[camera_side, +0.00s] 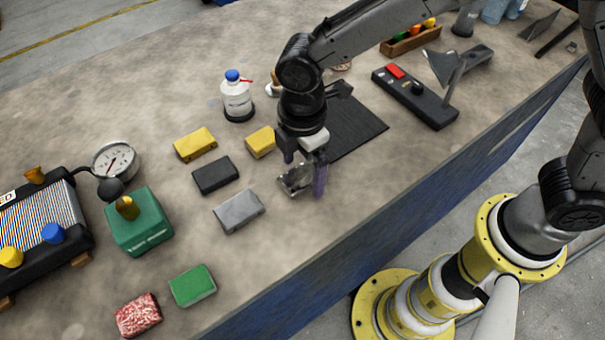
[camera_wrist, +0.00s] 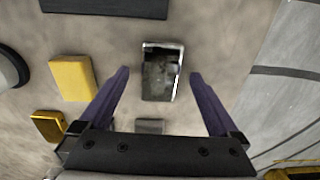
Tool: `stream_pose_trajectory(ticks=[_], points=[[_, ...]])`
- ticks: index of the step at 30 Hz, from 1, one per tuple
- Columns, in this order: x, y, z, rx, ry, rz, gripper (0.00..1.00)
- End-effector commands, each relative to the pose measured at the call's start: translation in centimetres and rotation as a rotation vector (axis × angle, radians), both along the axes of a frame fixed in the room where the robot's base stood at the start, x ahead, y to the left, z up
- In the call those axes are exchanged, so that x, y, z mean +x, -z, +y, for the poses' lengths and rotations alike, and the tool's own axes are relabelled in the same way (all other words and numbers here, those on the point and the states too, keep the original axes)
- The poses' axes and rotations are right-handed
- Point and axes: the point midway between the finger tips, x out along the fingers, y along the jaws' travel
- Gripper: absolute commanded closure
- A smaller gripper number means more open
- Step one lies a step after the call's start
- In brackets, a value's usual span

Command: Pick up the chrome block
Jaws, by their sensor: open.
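The chrome block (camera_side: 296,184) lies on the worktop under my gripper, shiny and mirror-like, partly hidden by a finger in the side view. In the wrist view the chrome block (camera_wrist: 161,75) shows between the two purple fingers, nearer the left-right middle, with a bright rim and dark reflections. My gripper (camera_side: 305,177) is open and points down, with nothing held. In the wrist view my gripper (camera_wrist: 160,73) has a finger on each side of the block, with gaps visible. I cannot tell how far the fingertips are above the worktop.
A matte grey block (camera_side: 239,211), black block (camera_side: 215,175), yellow blocks (camera_side: 260,142) (camera_side: 195,144) and green block (camera_side: 192,286) lie left of my gripper. A bottle (camera_side: 237,98) stands behind. A dark mat (camera_side: 355,128) and switch box (camera_side: 415,96) are right. The worktop's front edge is close.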

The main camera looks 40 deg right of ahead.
Motion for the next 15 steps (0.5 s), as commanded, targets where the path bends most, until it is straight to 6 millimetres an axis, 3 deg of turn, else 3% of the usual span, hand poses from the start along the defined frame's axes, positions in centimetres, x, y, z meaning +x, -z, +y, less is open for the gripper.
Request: stream_pose_trajectory(ticks=[8,15], points=[[-0.02,0.3,0.01,0.0,0.0,0.0,0.03],[-0.01,0.27,0.02,0.001,0.0,-0.001,0.46]])
